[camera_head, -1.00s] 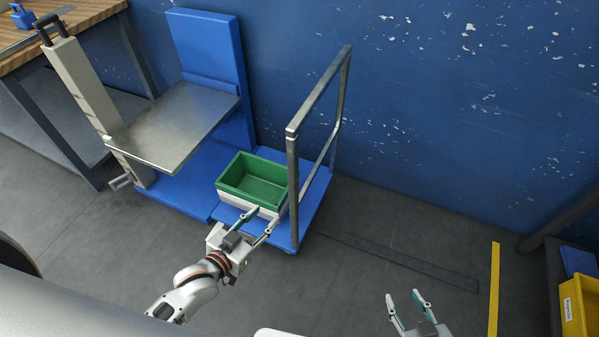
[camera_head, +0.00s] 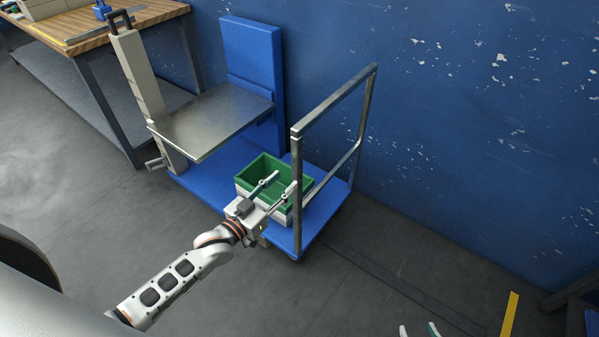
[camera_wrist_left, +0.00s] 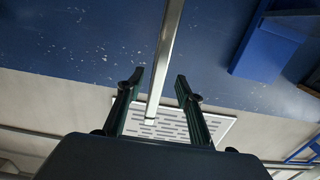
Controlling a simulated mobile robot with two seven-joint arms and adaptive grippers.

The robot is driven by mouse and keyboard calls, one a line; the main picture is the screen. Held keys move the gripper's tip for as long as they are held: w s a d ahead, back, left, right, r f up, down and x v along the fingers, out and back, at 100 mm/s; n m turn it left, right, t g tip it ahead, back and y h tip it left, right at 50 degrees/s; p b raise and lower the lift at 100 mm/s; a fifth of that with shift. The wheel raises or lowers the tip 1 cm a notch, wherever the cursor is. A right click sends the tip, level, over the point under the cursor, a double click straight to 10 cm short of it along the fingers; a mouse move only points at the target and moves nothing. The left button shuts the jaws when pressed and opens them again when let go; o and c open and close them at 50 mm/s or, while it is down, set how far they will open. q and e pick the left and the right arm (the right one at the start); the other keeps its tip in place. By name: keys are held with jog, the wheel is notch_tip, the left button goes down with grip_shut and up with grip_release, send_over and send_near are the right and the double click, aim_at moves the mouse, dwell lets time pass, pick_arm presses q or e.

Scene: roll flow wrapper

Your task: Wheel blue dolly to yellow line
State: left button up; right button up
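The blue dolly (camera_head: 318,218) stands by the wall, with an upright grey metal handle frame (camera_head: 297,185) on its right side. A green bin (camera_head: 262,166) stacked on a white one sits on it, partly hidden by my left gripper. My left gripper (camera_head: 285,180) is open beside the near handle post. In the left wrist view the fingers (camera_wrist_left: 160,78) stand apart with the metal post (camera_wrist_left: 163,60) between them in the picture; contact cannot be told. The yellow line (camera_head: 509,315) is on the floor at lower right. My right gripper (camera_head: 418,331) shows only its parted fingertips at the bottom edge.
A wooden workbench (camera_head: 125,30) is at upper left. Grey floor (camera_head: 400,280) lies clear between dolly and line. A blue wall (camera_head: 470,150) runs behind.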

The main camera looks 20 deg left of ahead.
aim_at(294, 171)
pick_arm(q)
jog(key=shift+b+x, duration=0.5)
jog(key=shift+x, duration=3.45)
grip_shut()
